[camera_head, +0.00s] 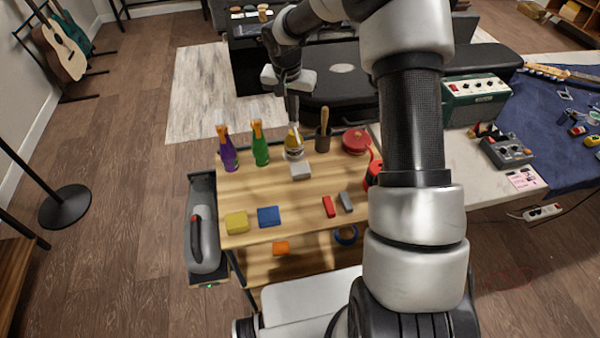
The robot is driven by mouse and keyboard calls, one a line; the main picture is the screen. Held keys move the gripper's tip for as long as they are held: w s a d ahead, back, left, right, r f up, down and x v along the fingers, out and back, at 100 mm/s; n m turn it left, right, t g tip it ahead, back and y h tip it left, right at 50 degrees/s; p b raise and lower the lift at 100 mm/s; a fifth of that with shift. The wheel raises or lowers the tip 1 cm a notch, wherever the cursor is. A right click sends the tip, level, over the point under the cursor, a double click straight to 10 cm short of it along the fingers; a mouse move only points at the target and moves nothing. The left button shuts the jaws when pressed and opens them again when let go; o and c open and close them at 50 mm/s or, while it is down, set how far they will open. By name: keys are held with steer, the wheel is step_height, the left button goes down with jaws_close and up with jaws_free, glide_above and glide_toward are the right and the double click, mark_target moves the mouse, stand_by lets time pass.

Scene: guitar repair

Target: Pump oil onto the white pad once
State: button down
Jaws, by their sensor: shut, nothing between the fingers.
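A small bottle of amber liquid (293,143), apparently the oil, stands near the back of the wooden cart top. A pale grey-white pad (300,171) lies just in front of it. My gripper (293,121) points down directly above the bottle, with its fingers together and empty. Its tips are at or very near the bottle's top; I cannot tell whether they touch. The bottle's pump head is hidden or too small to make out. I cannot see any oil on the pad.
Purple (227,149) and green (260,144) spray bottles stand left of the oil. A dark cup with a brush (323,137) and a red round object (356,141) stand right. Yellow (236,222) and blue (268,216) blocks lie in front. The cart's middle is clear.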

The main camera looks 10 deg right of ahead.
steer(key=shift+f, duration=0.5)
steer(key=shift+w+p+v, duration=0.2)
steer(key=shift+p+v, duration=0.2)
steer(key=shift+v, duration=0.8)
steer(key=shift+d, duration=0.1)
steer(key=w+p+v, duration=0.1)
steer(key=p+v, duration=0.2)
steer(key=v, duration=0.3)
steer(key=shift+d, duration=0.35)
steer(key=shift+r, duration=0.1)
